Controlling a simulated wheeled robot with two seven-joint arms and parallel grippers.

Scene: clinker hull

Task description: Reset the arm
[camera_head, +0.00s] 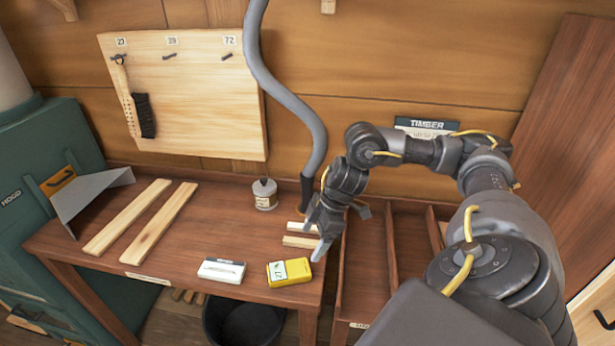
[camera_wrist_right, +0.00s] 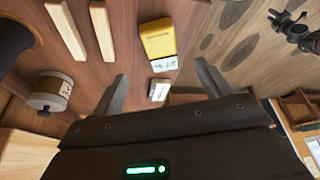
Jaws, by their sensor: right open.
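My right gripper (camera_head: 324,226) hangs over the right end of the wooden workbench (camera_head: 190,225), its arm coming in from the right. In the right wrist view its two fingers (camera_wrist_right: 117,97) are spread apart with nothing between them. A yellow box (camera_head: 289,272) with a white label lies on the bench near the front edge, below and to the left of the gripper; it also shows in the right wrist view (camera_wrist_right: 158,38). My left gripper is not seen.
A white box (camera_head: 222,270), a small jar (camera_head: 265,194) and wood strips (camera_head: 128,216) lie on the bench. A grey hose (camera_head: 300,110) hangs behind the gripper. Wooden dividers (camera_head: 391,250) stand to the right. A black bucket (camera_head: 240,322) stands below.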

